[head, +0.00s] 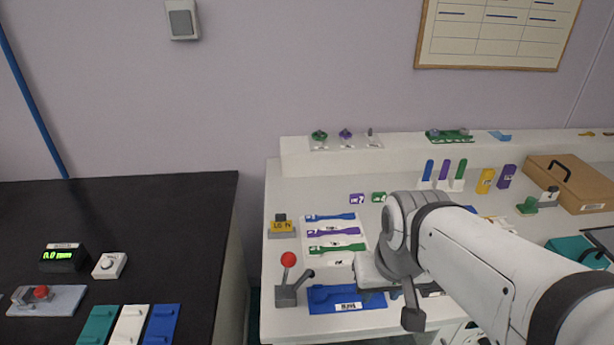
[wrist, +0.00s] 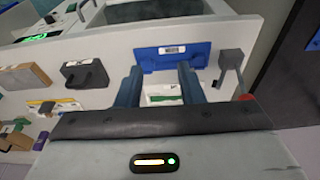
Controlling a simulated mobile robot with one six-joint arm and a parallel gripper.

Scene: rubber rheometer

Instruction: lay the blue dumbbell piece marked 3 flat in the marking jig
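A white card or tray (head: 361,240) on the white bench holds a blue dumbbell piece (head: 330,217) at its far edge, with purple (head: 334,231) and green (head: 337,247) ones nearer. I cannot read their numbers. A blue labelled plate (head: 375,304), perhaps the marking jig, lies nearer the front edge; it also shows in the wrist view (wrist: 170,60). My gripper (wrist: 160,85) is open and empty, fingers apart, above the bench. A white surface with a green strip (wrist: 167,98) shows between its fingers. My arm hides part of the bench in the head view.
A lever with a red knob (head: 288,260) stands left of the blue plate. A yellow labelled block (head: 282,226) is behind it. A brown case (head: 570,183) and a teal case (head: 580,250) stand at right. A dark bench (head: 150,220) is across a gap at left.

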